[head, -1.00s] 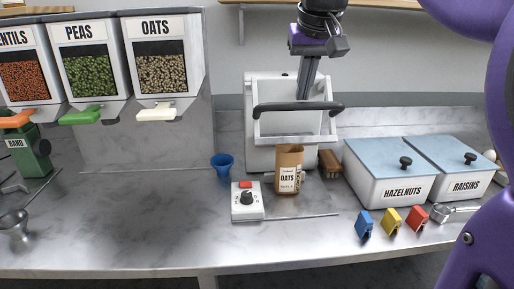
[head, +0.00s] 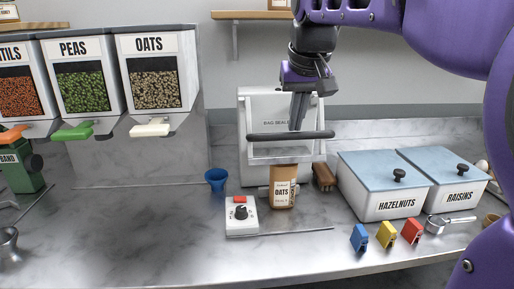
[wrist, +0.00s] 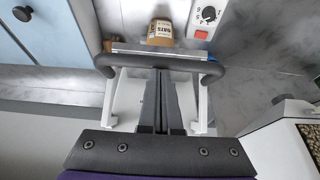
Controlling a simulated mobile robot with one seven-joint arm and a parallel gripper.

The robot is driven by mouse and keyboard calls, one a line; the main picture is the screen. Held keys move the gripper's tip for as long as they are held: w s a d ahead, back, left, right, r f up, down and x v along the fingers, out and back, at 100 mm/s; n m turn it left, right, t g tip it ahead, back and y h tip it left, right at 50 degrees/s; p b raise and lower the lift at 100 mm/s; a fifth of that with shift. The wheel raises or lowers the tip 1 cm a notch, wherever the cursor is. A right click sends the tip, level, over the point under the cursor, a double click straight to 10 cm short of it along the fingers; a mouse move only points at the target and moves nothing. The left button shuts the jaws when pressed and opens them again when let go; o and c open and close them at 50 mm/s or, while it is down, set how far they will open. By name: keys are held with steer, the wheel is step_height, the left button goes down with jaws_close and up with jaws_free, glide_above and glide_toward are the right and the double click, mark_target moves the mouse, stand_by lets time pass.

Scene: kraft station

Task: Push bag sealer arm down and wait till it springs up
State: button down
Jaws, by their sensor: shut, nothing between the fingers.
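The bag sealer (head: 252,112) is a white upright machine at the back of the counter. Its arm is a white frame with a dark handle bar (head: 262,136), lowered part of the way in front of the body. The handle also shows in the wrist view (wrist: 118,62). My gripper (head: 296,128) is shut and empty, pointing down with its fingertips at the handle bar; whether they touch it is hard to tell. The brown OATS bag (head: 284,189) stands upright at the sealer's front, its top close under the frame's lower white bar.
A white control box (head: 241,215) with a knob and red button stands in front of the sealer. A blue cup (head: 215,180) is to its left. HAZELNUTS (head: 384,190) and RAISINS (head: 447,183) bins stand right, with coloured clips (head: 387,235) before them. The left counter is mostly clear.

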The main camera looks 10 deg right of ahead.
mark_target(294, 134)
steer(key=shift+s+a, duration=0.1)
steer(key=shift+s, duration=0.05)
stand_by(0.3)
steer(key=shift+f, duration=1.5)
steer(key=shift+f, duration=0.1)
steer(key=shift+x, duration=1.1)
step_height(294, 134, up, 12)
steer(key=p, duration=1)
